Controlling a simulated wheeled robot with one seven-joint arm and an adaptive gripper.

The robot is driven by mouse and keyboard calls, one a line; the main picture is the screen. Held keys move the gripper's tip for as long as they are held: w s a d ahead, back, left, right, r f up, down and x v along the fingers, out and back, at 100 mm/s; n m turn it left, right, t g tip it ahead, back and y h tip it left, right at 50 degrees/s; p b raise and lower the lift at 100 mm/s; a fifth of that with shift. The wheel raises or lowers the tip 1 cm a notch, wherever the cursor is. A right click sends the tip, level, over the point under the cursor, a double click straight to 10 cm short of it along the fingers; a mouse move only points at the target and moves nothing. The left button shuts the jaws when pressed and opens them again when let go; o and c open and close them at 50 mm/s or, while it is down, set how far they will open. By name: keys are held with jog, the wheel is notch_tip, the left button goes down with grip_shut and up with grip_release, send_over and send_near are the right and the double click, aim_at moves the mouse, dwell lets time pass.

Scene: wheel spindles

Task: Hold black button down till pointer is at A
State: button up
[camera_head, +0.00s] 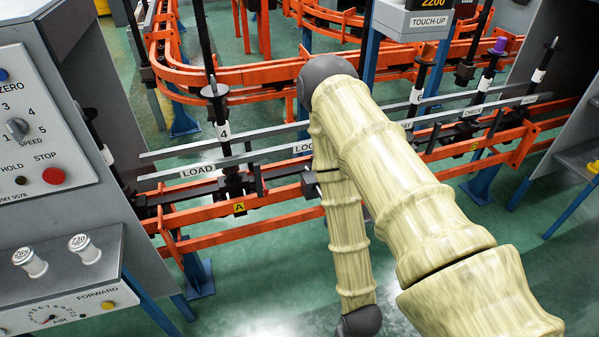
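A small black button (20,180) sits under the word HOLD on the grey control panel (70,120) at the left edge. A yellow plate marked A (239,208) is on the front orange rail. The spindle marked 4 (222,131) stands upright on its dark carrier just above and behind that plate. I cannot make out a distinct pointer at this size. My arm comes in from the lower right, bends at the top middle and runs down to a dark joint at the bottom edge. My gripper is not in view, so its state does not show.
A red STOP button (53,176) is right of the black button, with a speed knob (16,129) above. A lower box has a yellow FORWARD button (107,305). Orange rails cross the middle, with more spindles (489,70) at right. Green floor (240,280) lies open in front.

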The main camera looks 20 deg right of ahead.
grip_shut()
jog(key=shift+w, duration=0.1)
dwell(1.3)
